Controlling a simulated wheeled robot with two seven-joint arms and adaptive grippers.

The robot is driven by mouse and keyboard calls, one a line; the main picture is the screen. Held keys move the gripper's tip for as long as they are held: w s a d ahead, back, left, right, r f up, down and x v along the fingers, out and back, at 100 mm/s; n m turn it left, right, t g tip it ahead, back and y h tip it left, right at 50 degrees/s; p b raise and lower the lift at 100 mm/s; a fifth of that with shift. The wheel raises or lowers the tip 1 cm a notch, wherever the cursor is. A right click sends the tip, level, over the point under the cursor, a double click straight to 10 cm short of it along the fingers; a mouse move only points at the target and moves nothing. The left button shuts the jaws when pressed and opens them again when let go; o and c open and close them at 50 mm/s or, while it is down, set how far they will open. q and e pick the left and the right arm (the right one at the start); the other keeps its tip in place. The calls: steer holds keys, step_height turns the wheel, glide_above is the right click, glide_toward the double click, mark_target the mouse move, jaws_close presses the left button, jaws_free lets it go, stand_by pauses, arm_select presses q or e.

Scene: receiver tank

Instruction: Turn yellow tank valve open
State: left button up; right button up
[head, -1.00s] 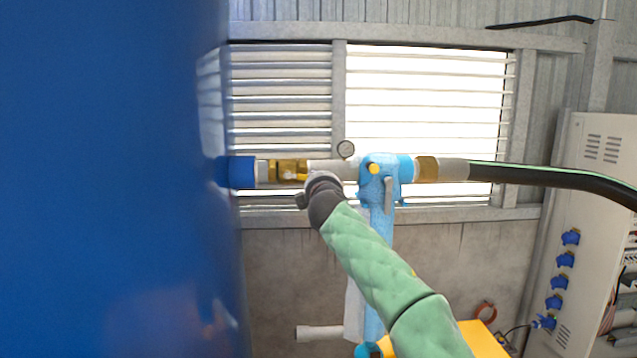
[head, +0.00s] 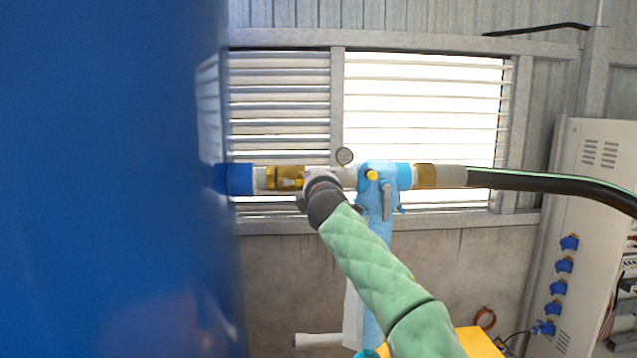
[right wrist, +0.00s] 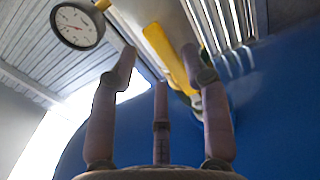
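The brass valve (head: 270,177) with its yellow handle (head: 291,183) sits on the horizontal pipe beside the blue tank (head: 110,180). My right arm reaches up from the lower right, and its wrist is just right of and below the handle. My right gripper's fingers are mostly hidden behind the wrist in the head view. In the right wrist view my right gripper (right wrist: 159,65) is open, its fingers spread. The yellow handle (right wrist: 168,57) shows between and beyond the fingertips; I cannot tell whether they touch it. My left gripper is not in view.
A light blue fitting (head: 378,175) and a black hose (head: 545,182) continue right. A grey cabinet (head: 595,240) stands at the right.

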steer(key=shift+f, duration=0.15)
steer(key=s, duration=1.2)
stand_by(0.4)
steer(key=shift+s, duration=0.1)
